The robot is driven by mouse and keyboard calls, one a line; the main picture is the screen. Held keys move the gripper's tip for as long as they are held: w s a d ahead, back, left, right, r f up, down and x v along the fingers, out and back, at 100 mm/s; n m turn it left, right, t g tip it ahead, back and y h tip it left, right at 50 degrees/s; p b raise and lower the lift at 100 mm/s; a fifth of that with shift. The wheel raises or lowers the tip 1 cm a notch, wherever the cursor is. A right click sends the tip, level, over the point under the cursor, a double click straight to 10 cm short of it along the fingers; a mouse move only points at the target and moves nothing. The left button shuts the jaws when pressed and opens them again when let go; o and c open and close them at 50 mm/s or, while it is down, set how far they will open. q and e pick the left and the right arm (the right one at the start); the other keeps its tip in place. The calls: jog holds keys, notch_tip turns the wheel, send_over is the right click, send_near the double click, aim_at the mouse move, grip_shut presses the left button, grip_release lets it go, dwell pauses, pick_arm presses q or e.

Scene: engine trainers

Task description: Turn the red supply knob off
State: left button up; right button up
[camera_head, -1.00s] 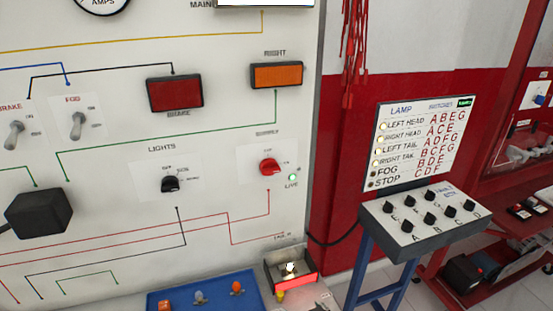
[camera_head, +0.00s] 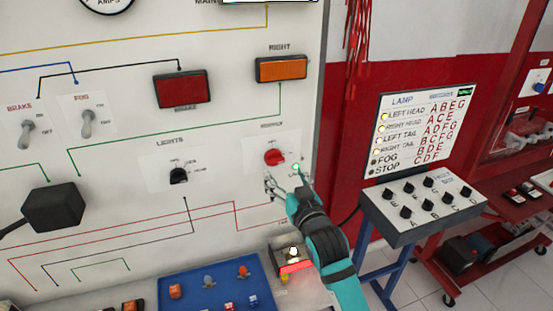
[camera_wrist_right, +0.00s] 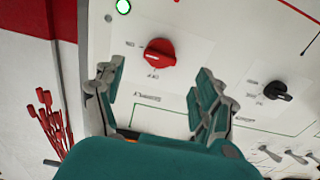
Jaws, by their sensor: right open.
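The red supply knob (camera_head: 274,157) is on the white panel, below the orange RIGHT lamp. It also shows in the right wrist view (camera_wrist_right: 158,53), upside down, with the OFF mark beside it. The green LIVE light (camera_head: 296,167) beside the knob is lit. My right gripper (camera_head: 284,182) is just below the knob in the head view. In the right wrist view its two fingers (camera_wrist_right: 156,98) are spread apart with nothing between them, and the knob lies beyond them, apart from the tips. My left gripper is not in view.
The black LIGHTS knob (camera_head: 179,176) is left of the supply knob. A blue tray (camera_head: 190,285) with small bulbs is below. A small box with a lit red front (camera_head: 295,266) is near my right forearm. A switch box on a stand (camera_head: 425,205) is at the right.

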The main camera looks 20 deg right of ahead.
aim_at(277, 163)
jog(key=w+p, duration=0.1)
jog(key=w, duration=0.6)
jog(key=shift+w+a, duration=0.1)
jog(key=shift+a, duration=0.05)
jog(key=shift+c, duration=0.6)
jog(key=c, duration=1)
jog(key=shift+c, duration=0.3)
